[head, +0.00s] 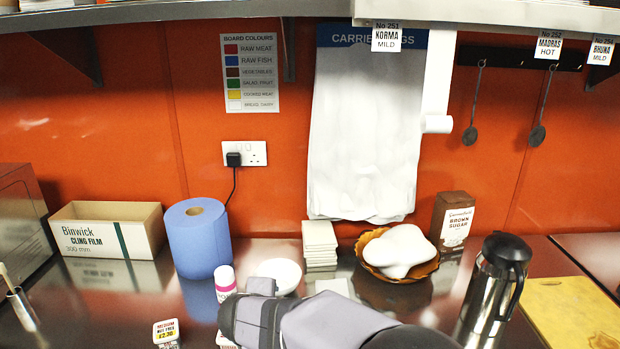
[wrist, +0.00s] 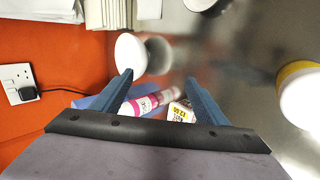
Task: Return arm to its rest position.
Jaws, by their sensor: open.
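My gripper (wrist: 158,80) is open in the wrist view, its two blue fingers apart with nothing visibly held between them. In the head view my grey arm reaches in from the lower right, with its wrist (head: 290,322) low over the counter. The fingertips are hard to make out there. Beyond the fingers in the wrist view lie a pink-and-white bottle (wrist: 142,104) and a small pack with a yellow label (wrist: 181,111). The bottle (head: 225,282) stands just left of my wrist in the head view. No rest position is marked in either view.
A white bowl (head: 279,274) sits behind my wrist. A blue paper roll (head: 196,240), cling film box (head: 107,228), brown basket (head: 404,275), sugar pack (head: 452,222) and steel flask (head: 493,290) stand around. A labelled pack (head: 166,333) is at front left.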

